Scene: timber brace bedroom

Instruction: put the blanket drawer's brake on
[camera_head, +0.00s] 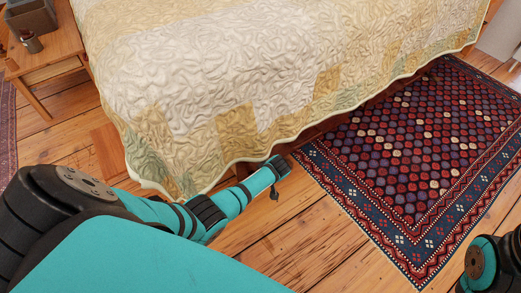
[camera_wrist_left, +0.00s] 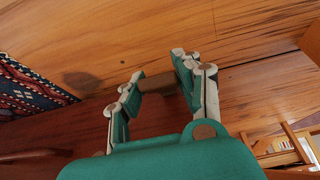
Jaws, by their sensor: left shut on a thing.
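My left gripper (camera_head: 279,168) reaches in from the left, low beside the bed's hanging quilt edge, above the floor. In the left wrist view its two fingers (camera_wrist_left: 157,82) are shut on a small brown bar-like piece (camera_wrist_left: 158,83). I cannot tell whether this piece is the brake. A small dark part hangs below the gripper in the head view; I cannot tell what it is. The blanket drawer is not clearly visible; the quilt (camera_head: 235,80) covers most of the bed's side. My right gripper is not in view.
A patterned rug (camera_head: 415,150) lies right of the gripper; its corner shows in the left wrist view (camera_wrist_left: 28,90). A wooden nightstand (camera_head: 45,65) stands at the upper left. Bare plank floor (camera_head: 290,235) is free in front of the bed.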

